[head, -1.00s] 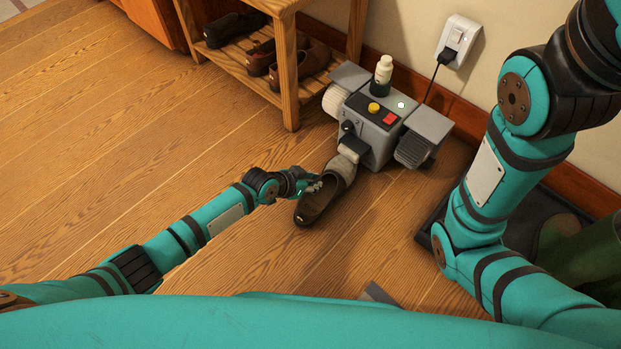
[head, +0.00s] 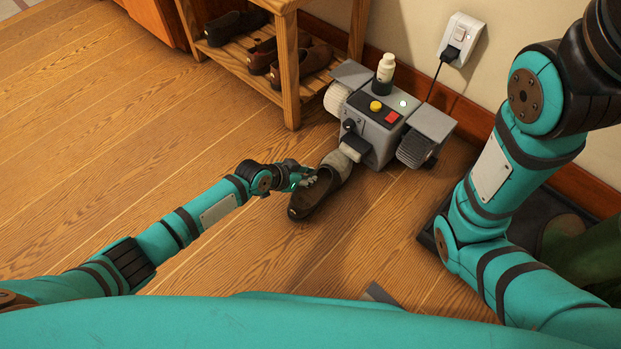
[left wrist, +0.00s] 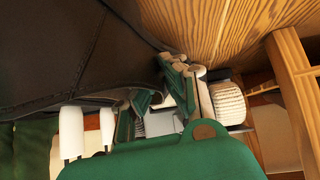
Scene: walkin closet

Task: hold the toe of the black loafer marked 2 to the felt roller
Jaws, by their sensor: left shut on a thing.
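The black loafer (head: 312,196) is in the head view in front of the grey polishing machine (head: 374,132). Its heel is toward me and its greyish toe points at the machine, close below a light grey front spout. I cannot tell whether they touch. A small pale mark shows at the heel, too small to read. My left gripper (head: 301,180) is shut on the shoe's left side. In the left wrist view the dark shoe (left wrist: 75,50) fills the upper left. A whitish roller (head: 337,99) on the machine's left side also shows there (left wrist: 228,102), apart from the shoe. My right gripper is out of view.
A wooden rack (head: 291,88) with several dark shoes stands behind left. A white bottle (head: 385,68) stands on the machine, and a dark roller (head: 416,150) is on its right. Green boots (head: 575,250) are at the right. The floor at left is clear.

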